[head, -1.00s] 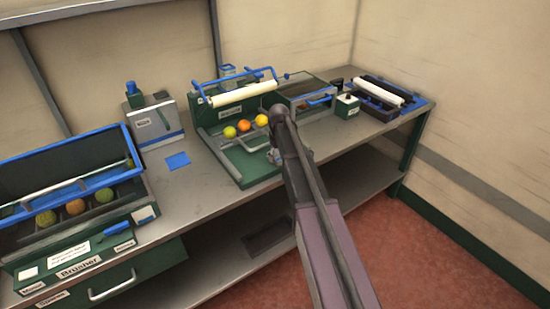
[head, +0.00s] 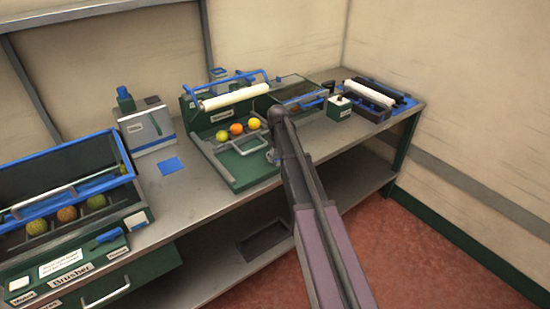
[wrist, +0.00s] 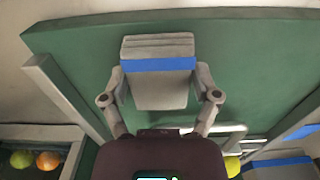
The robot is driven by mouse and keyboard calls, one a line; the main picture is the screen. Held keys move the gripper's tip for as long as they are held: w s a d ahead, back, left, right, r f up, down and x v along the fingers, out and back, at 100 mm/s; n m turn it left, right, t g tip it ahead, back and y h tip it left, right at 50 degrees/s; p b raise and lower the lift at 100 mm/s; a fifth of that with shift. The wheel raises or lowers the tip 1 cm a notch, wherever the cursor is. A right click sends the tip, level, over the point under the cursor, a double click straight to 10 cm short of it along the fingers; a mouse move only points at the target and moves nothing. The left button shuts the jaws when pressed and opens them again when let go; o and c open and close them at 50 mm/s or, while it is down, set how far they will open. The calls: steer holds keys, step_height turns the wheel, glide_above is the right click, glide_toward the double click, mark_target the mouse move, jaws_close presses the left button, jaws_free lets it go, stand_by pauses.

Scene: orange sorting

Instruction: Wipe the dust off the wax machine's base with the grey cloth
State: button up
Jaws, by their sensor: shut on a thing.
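The wax machine (head: 205,125) is a green unit with a white roller and a blue bar, in the middle of the table in the head view. Its green base (head: 248,172) extends toward the table's front edge. In the wrist view the base (wrist: 85,55) fills much of the picture. My gripper (wrist: 160,85) is shut on the grey cloth (wrist: 160,95), a folded grey pad with a blue stripe, over the base. I cannot tell whether the cloth touches it. In the head view my arm hides the cloth. I can make out no dust.
Several fruits (head: 236,129) lie in a row on the wax machine. The brusher (head: 130,215) stands at the left with more fruit. A blue square (head: 170,165) lies on the table (head: 190,205) between them.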

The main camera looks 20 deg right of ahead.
steer(key=shift+w+d, duration=0.3)
steer(key=shift+d, duration=0.35)
steer(key=shift+w+d, duration=0.25)
steer(key=shift+d, duration=0.4)
steer(key=shift+r, duration=0.15)
step_height(320, 180, up, 6)
steer(key=p, duration=0.6)
steer(key=shift+r+p, duration=1.4)
steer(key=shift+p, duration=0.2)
steer(key=shift+s+a+f, duration=0.1)
steer(key=shift+a+f, duration=0.05)
steer(key=shift+f, duration=0.1)
steer(key=shift+f+b, duration=0.35)
steer(key=shift+b, duration=0.2)
steer(key=shift+r, duration=0.1)
